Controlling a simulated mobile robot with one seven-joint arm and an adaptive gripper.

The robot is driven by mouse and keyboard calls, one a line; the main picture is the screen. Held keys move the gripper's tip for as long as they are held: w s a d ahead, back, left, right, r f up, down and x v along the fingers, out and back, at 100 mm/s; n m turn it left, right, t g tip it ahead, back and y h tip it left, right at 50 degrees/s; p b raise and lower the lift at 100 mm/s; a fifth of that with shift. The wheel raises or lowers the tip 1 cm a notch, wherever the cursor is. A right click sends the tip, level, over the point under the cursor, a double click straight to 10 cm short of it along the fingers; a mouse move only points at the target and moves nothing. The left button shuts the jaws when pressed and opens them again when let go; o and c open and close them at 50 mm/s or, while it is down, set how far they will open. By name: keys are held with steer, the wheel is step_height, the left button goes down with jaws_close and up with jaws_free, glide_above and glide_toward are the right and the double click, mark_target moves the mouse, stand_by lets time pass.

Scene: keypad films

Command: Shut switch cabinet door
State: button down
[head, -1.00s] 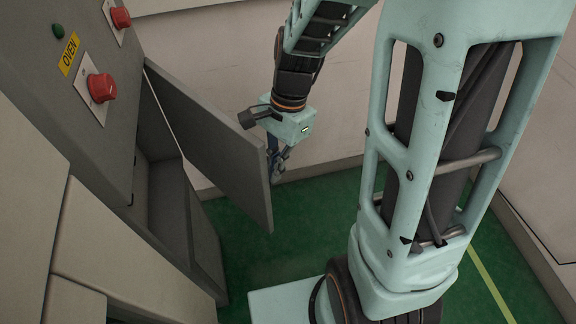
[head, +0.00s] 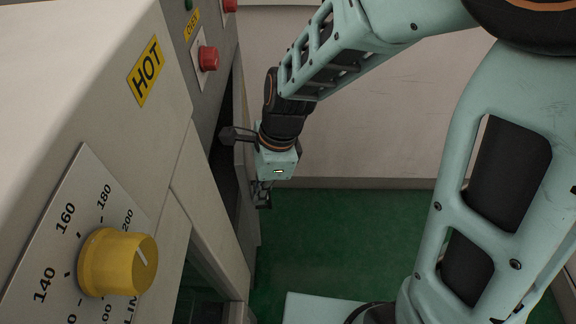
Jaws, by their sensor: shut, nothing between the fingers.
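The grey switch cabinet (head: 210,88) stands at the left, seen from a steep angle. Its door (head: 247,212) shows only as a narrow grey strip beyond a dark gap in the cabinet's side; how far it stands open I cannot tell exactly. My gripper (head: 262,197) points down beside the door's right side, fingers shut and empty. It is close to the door, but whether it touches is not clear. The door's hinge edge and handle are hidden.
A nearer beige unit with a HOT label (head: 146,72) and a yellow dial (head: 118,262) fills the left. A red knob (head: 208,58) juts from the cabinet. Green floor (head: 340,240) is clear up to the pale wall (head: 390,120).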

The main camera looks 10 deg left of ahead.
steer(key=shift+s+a, duration=0.25)
steer(key=shift+a, duration=0.6)
